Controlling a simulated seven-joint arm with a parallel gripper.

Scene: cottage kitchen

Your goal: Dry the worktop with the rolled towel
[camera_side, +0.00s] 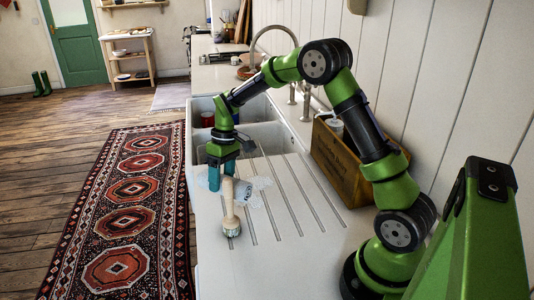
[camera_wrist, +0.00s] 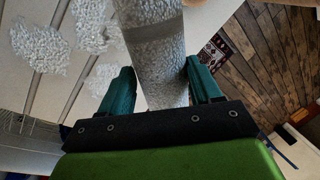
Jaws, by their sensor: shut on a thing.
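My gripper (camera_side: 222,180) is low over the near end of the worktop (camera_side: 290,265), beside the sink. Its teal fingers are shut on the pale rolled towel (camera_side: 229,208), which reaches from the fingers toward the side camera. In the wrist view, the grey-white, rough-textured towel (camera_wrist: 157,45) lies between the two fingers (camera_wrist: 155,85). I cannot tell whether its far end touches the worktop. Clear wet patches (camera_side: 256,183) lie on the worktop around and right of the gripper. In the wrist view, wet patches (camera_wrist: 40,46) show left of the towel.
Draining grooves (camera_side: 290,195) run along the worktop. The double sink (camera_side: 258,110) and a curved tap (camera_side: 275,28) stand beyond. A wooden box (camera_side: 340,165) stands at right by the wall. The left edge drops to the floor and a patterned rug (camera_side: 130,215). The near worktop is clear.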

